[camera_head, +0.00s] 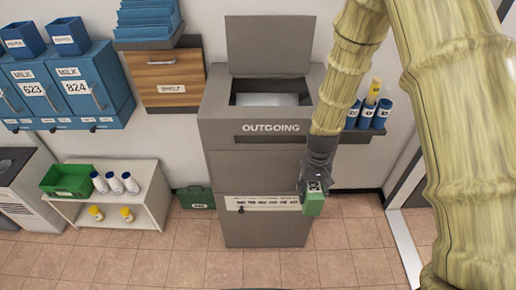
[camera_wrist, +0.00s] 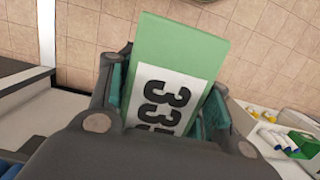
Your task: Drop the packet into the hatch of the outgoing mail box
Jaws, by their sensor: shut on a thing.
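The packet (camera_head: 314,204) is green with a white label, and my gripper (camera_head: 316,185) is shut on it. In the wrist view the packet (camera_wrist: 182,52) sticks out between the two fingers (camera_wrist: 160,105), its label reading "33" with a further character partly hidden. The outgoing mail box (camera_head: 255,160) is a tall grey cabinet marked "OUTGOING". Its hatch (camera_head: 270,97) is at the top, with the lid (camera_head: 268,45) standing up and the opening showing. My gripper hangs in front of the box's right side, lower than the hatch and to its right.
A rack with blue and yellow tubes (camera_head: 367,112) is right of the box, behind my arm. Left are a wooden drawer unit (camera_head: 170,77), blue lockers (camera_head: 65,90) and a low white shelf (camera_head: 110,206) with bottles and a green bin (camera_head: 68,180). A dark green case (camera_head: 196,198) stands on the floor.

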